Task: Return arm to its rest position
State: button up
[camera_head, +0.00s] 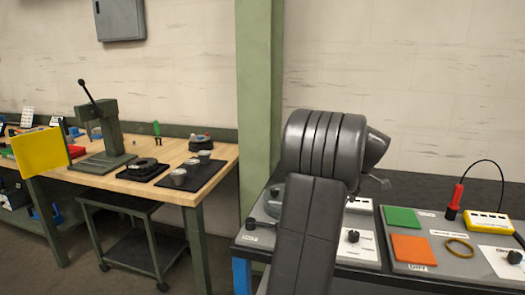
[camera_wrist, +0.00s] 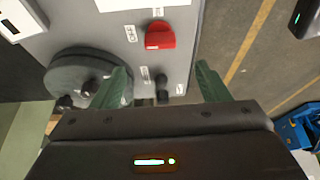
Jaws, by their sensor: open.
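My gripper (camera_wrist: 162,68) shows in the wrist view with its two green fingers spread wide and nothing between them. It is above a grey panel and the floor beside it; the gap between fingers and panel is hard to judge. In the head view my dark grey arm stands folded in front of the right-hand bench and hides part of it. My gripper cannot be made out there.
The grey panel (camera_wrist: 215,15) carries a red switch (camera_wrist: 160,36), a dark round disc (camera_wrist: 80,80) and black knobs. The right bench also holds a green pad (camera_head: 402,217), an orange pad (camera_head: 413,248) and a yellow box (camera_head: 489,223). A green post (camera_head: 260,90) stands left of my arm.

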jog(key=x, duration=0.9)
jog(key=shift+a+f, duration=0.2)
jog(key=shift+f, duration=0.05)
jog(key=shift+a+f, duration=0.1)
jog(key=shift+f, duration=0.15)
jog(key=m+t, duration=0.1)
jog(key=m, duration=0.4)
jog(key=shift+s+r+t+h, duration=0.15)
jog(key=shift+t+h, duration=0.15)
jog(key=shift+t, duration=0.1)
jog(key=m+h+p, duration=0.1)
jog(key=m+p, duration=0.2)
jog(key=m, duration=0.1)
jog(key=shift+a+r+t, duration=0.1)
jog(key=shift+a+t, duration=0.05)
jog(key=shift+t, duration=0.25)
jog(key=m+h+p, duration=0.1)
jog(key=m+p, duration=0.1)
jog(key=p, duration=0.1)
jog(key=m+h+p, duration=0.1)
jog(key=m+p, duration=0.2)
jog(key=shift+a+m+t, duration=0.15)
jog(key=shift+m+t, duration=0.15)
jog(key=shift+f+m+h+p, duration=0.2)
jog(key=shift+m+h+p, duration=0.5)
jog(key=shift+m, duration=0.5)
jog(key=shift+m, duration=0.6)
jog(key=shift+s+a, duration=0.1)
jog(key=shift+s, duration=0.05)
